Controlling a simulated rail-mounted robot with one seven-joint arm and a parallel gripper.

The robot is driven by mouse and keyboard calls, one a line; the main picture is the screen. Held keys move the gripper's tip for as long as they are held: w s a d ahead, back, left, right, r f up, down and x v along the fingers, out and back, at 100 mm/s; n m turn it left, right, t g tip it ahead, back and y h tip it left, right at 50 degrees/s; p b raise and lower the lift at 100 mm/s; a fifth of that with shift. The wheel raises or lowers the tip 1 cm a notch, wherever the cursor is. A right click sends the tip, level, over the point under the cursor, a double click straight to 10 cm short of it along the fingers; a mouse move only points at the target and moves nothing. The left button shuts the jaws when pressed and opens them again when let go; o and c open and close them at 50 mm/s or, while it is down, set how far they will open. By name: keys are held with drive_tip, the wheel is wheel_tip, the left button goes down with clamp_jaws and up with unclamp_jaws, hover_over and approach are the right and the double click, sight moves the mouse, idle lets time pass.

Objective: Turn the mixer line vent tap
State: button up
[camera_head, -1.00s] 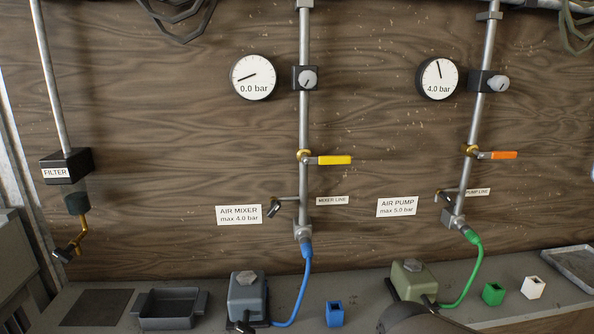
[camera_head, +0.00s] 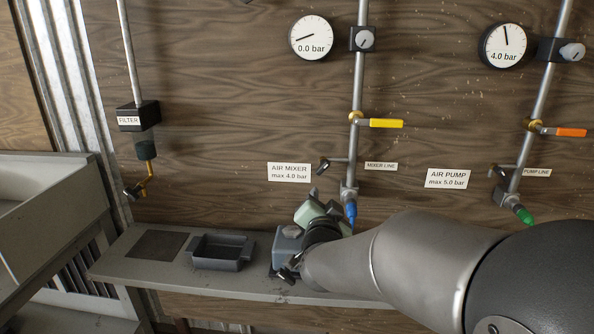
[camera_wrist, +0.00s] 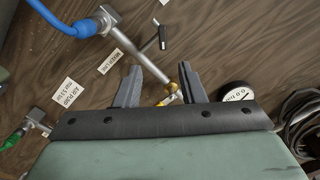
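The mixer line vent tap (camera_head: 322,165) is a small dark-handled tap on a short branch left of the mixer pipe, just above the AIR MIXER label's right end. In the wrist view, the tap (camera_wrist: 162,37) shows beyond my fingers, near the MIXER LINE label. In the head view, my gripper (camera_head: 314,193) is below the tap, in front of the lower pipe end and apart from the tap. My arm hides part of the blue hose.
The yellow lever (camera_head: 386,123) sits on the mixer pipe above the tap; it shows partly between my fingers in the wrist view (camera_wrist: 169,99). The mixer gauge (camera_head: 312,38) reads 0.0 bar. A grey tray (camera_head: 222,252) is on the bench.

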sight(324, 168)
drive_tip(key=w+d+p, duration=0.1)
drive_tip(key=w, duration=0.4)
drive_tip(key=w+d+p, duration=0.1)
drive_tip(key=w, duration=0.5)
drive_tip(key=w+d+p, duration=0.1)
drive_tip(key=w+p, duration=0.1)
drive_tip(key=w, duration=0.4)
drive_tip(key=shift+w+d+r, duration=0.15)
drive_tip(key=shift+r, duration=0.2)
clamp_jaws()
